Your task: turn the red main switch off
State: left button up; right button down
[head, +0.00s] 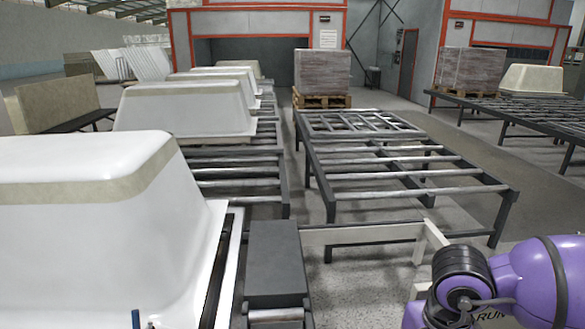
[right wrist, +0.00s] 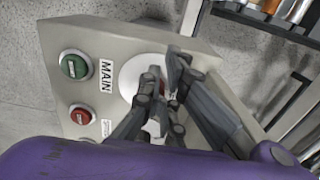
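In the right wrist view a beige control box (right wrist: 100,45) carries a label reading MAIN (right wrist: 105,75). Beside the label is a white round plate (right wrist: 131,75), partly covered by my right gripper (right wrist: 164,76). The gripper's two dark fingers are over this plate, with their tips close together and a narrow gap between them. The red main switch itself is not clearly visible; the fingers hide the middle of the plate. Whether they hold its handle I cannot tell. In the head view only my purple right arm shows, at the lower right. My left gripper is in neither view.
The box also has a green button (right wrist: 74,65) and a red button (right wrist: 82,115). In the head view white bathtub shells (head: 75,225) line the left, with empty roller conveyors (head: 400,165) in the middle. A dark grey block (head: 275,265) stands in front.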

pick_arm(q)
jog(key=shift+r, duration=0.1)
pick_arm(e)
jog(key=shift+s, duration=0.65)
jog(key=shift+s+d, duration=0.2)
jog(key=shift+s, duration=0.3)
jog(key=shift+a, duration=0.1)
jog(key=shift+s+a, duration=0.2)
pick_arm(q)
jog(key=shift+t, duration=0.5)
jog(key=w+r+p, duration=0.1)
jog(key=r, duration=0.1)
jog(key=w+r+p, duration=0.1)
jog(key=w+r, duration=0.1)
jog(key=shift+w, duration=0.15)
pick_arm(e)
notch_tip(320, 180, up, 6)
jog(key=shift+r, duration=0.15)
jog(key=shift+w+a, duration=0.1)
